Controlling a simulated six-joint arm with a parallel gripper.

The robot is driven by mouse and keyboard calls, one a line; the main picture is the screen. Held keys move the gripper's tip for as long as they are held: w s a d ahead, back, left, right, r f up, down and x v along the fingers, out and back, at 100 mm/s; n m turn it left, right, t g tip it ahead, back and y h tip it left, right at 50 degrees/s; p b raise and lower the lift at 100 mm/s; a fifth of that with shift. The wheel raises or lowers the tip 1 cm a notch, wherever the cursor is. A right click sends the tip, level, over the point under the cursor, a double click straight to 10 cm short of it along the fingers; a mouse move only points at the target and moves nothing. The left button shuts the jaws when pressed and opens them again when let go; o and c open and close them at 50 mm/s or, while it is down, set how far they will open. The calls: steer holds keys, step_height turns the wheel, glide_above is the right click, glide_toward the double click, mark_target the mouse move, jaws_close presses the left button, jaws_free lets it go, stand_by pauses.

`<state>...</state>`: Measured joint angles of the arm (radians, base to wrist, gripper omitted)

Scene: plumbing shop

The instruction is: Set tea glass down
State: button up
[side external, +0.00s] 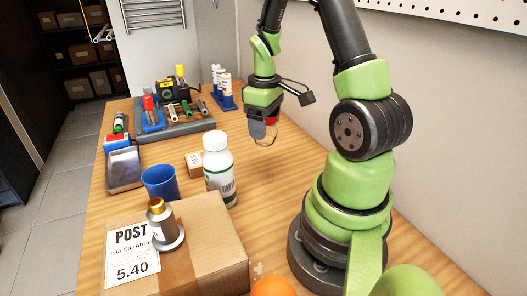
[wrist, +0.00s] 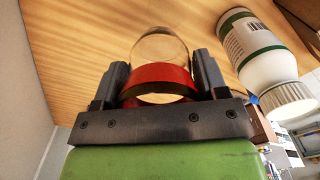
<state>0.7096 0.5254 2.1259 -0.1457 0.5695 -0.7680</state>
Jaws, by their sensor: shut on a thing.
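The tea glass (side external: 264,139) is clear, with a red band, and hangs below my gripper (side external: 263,126) in the side view. My gripper is shut on it. In the wrist view the red band (wrist: 160,74) sits between the two dark fingers of my gripper (wrist: 160,68), and the clear round part (wrist: 160,46) shows beyond it against the wood. The glass appears to be above the wooden table (side external: 255,175), near the wall side; I cannot tell the exact gap beneath it.
A blue cup (side external: 161,183), a small box (side external: 194,164) and a large carton (side external: 200,245) stand nearby. Tools and racks (side external: 172,124) fill the far end.

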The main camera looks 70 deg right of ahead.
steer(key=w+d+n, duration=0.1)
steer(key=w+d, duration=0.3)
steer(key=d, duration=0.5)
steer(key=f, duration=0.9)
steer(key=shift+w+f, duration=0.2)
steer(key=shift+f, duration=0.2)
steer(key=shift+f, duration=0.15)
steer(key=o, duration=0.9)
steer(key=shift+o, duration=0.2)
